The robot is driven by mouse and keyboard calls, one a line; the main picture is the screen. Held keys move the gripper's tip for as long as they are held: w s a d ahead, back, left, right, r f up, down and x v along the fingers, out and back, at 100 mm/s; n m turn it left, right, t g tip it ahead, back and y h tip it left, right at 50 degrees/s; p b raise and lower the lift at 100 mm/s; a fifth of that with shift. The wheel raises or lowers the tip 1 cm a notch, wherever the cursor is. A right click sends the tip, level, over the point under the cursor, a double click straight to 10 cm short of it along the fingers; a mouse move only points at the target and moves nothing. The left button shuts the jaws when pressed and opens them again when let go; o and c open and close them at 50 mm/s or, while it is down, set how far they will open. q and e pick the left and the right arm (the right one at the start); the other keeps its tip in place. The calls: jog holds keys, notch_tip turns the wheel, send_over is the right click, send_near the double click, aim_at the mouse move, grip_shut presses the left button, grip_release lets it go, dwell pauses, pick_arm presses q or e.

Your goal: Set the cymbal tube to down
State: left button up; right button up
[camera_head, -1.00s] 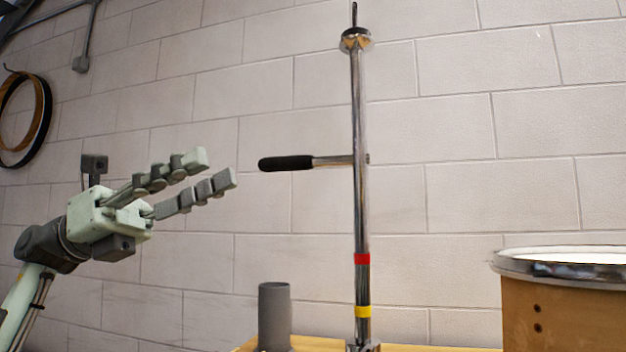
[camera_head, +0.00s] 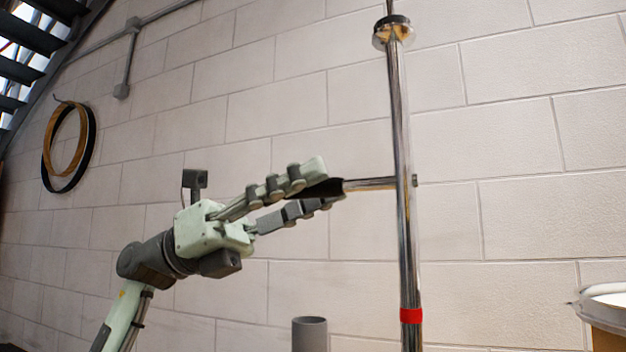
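The chrome cymbal tube (camera_head: 404,240) stands upright at the right of centre, with a round metal cup (camera_head: 392,33) near its top and a red band (camera_head: 411,315) low on it. A side bar (camera_head: 370,184) runs left from the tube to a black handle grip (camera_head: 328,189). My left gripper (camera_head: 322,184) comes in from the left, with the end of the black grip between its two fingers. The fingers look spread, and I see no clear clamping on the grip. Much of the grip is hidden by the fingers. My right gripper is out of view.
A grey cylinder (camera_head: 309,335) stands at the bottom centre, below the gripper. A drum (camera_head: 607,312) shows at the lower right edge. A brick wall is behind, with hoops (camera_head: 68,147) hanging at the left. Free room lies between the gripper and the cylinder.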

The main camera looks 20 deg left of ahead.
pick_arm(q)
jog(key=shift+d, duration=0.15)
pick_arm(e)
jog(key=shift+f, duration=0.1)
pick_arm(q)
jog(key=shift+c, duration=0.6)
grip_shut()
